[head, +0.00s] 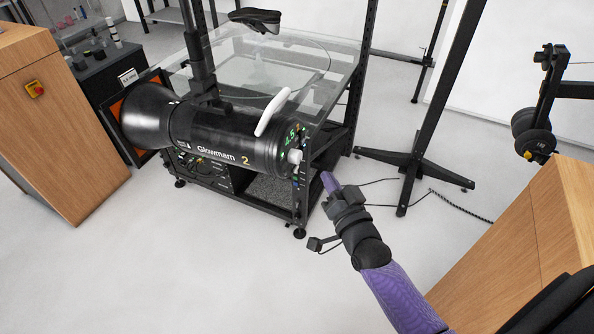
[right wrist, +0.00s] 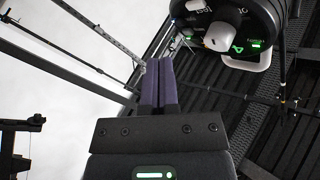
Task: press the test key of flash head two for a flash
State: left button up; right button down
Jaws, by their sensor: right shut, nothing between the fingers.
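Flash head two (head: 222,137) is a black cylinder lettered "Glowmarn 2", with a wide reflector at its left end. It hangs beside a glass-topped table. Its right end carries green lit marks, small buttons and a whitish knob (head: 295,156). The same control end (right wrist: 222,30) shows at the top of the right wrist view, with a pale knob and green lights. I cannot tell which button is the test key. My right gripper (head: 329,180) is shut and empty, just right of and below the control end, apart from it. Its closed purple fingers (right wrist: 159,84) point toward the head. My left gripper is out of view.
The glass table (head: 262,60) has a black metal frame. A black stand (head: 415,165) with splayed feet and a cable stands to the right. Wooden cabinets stand at left (head: 40,120) and right (head: 530,240). The floor in front is clear.

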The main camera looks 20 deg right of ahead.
aim_at(296, 169)
jog(key=shift+w+a+f+b, duration=0.2)
jog(key=shift+w+a+b, duration=0.15)
jog(key=shift+w+a, duration=0.95)
jog(key=shift+w, duration=0.15)
dwell(1.0)
jog(key=shift+w+a, duration=0.2)
jog(key=shift+w, duration=0.1)
jog(key=shift+w+a, duration=0.2)
jog(key=shift+w, duration=0.05)
dwell(0.6)
dwell(0.3)
jog(key=shift+s+d, duration=0.45)
jog(key=shift+s, duration=0.15)
jog(key=shift+p, duration=0.3)
